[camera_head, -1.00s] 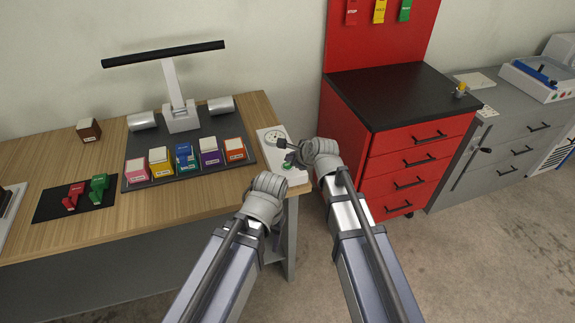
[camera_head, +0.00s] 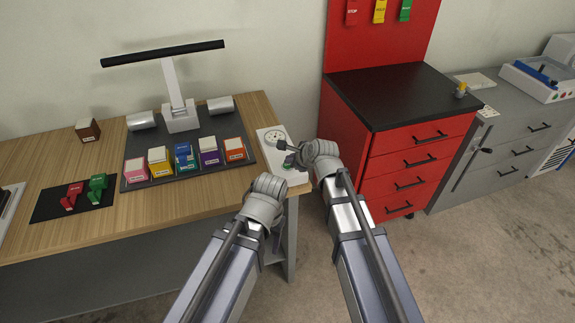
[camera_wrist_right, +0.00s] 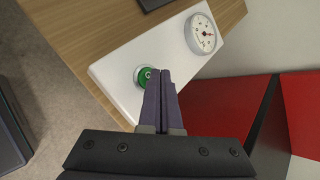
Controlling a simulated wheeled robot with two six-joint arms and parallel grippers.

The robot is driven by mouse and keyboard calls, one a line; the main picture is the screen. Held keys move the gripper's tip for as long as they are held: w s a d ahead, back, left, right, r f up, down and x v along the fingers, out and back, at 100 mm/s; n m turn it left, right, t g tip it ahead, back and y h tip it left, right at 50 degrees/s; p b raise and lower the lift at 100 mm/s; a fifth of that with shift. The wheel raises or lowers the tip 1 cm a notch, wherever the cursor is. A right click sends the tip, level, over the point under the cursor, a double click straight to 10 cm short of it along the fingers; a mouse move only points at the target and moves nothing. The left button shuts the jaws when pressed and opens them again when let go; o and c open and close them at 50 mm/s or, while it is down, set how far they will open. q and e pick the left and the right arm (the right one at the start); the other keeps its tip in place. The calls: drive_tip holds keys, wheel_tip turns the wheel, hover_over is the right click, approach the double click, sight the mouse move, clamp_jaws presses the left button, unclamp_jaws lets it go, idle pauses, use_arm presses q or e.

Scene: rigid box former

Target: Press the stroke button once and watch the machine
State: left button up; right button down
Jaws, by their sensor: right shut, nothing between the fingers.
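A green round button (camera_wrist_right: 146,77) sits on a white panel (camera_wrist_right: 125,62) beside a round dial (camera_wrist_right: 202,33) with a red needle. In the head view the white panel (camera_head: 268,133) lies at the right end of the wooden bench. My right gripper (camera_wrist_right: 159,74) is shut and empty, its fingertips over the button's right edge. I cannot tell whether they touch it. It also shows in the head view (camera_head: 289,159). The machine's grey stand (camera_head: 176,90) carries a long black bar (camera_head: 163,54). My left arm ends left of the right wrist; its gripper is hidden.
A dark mat (camera_head: 213,128) holds several coloured boxes and two metal cylinders. A red drawer cabinet (camera_head: 414,142) stands close to the right of my right arm.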

drive_tip(key=shift+f+b, duration=0.35)
drive_tip(key=shift+f, duration=0.1)
drive_tip(key=shift+r, duration=0.2)
idle(0.4)
drive_tip(key=shift+r+p, duration=0.7)
drive_tip(key=shift+p, duration=0.15)
wheel_tip(320, 180, up, 5)
drive_tip(key=p, duration=0.5)
drive_tip(key=shift+r, duration=0.1)
idle(0.4)
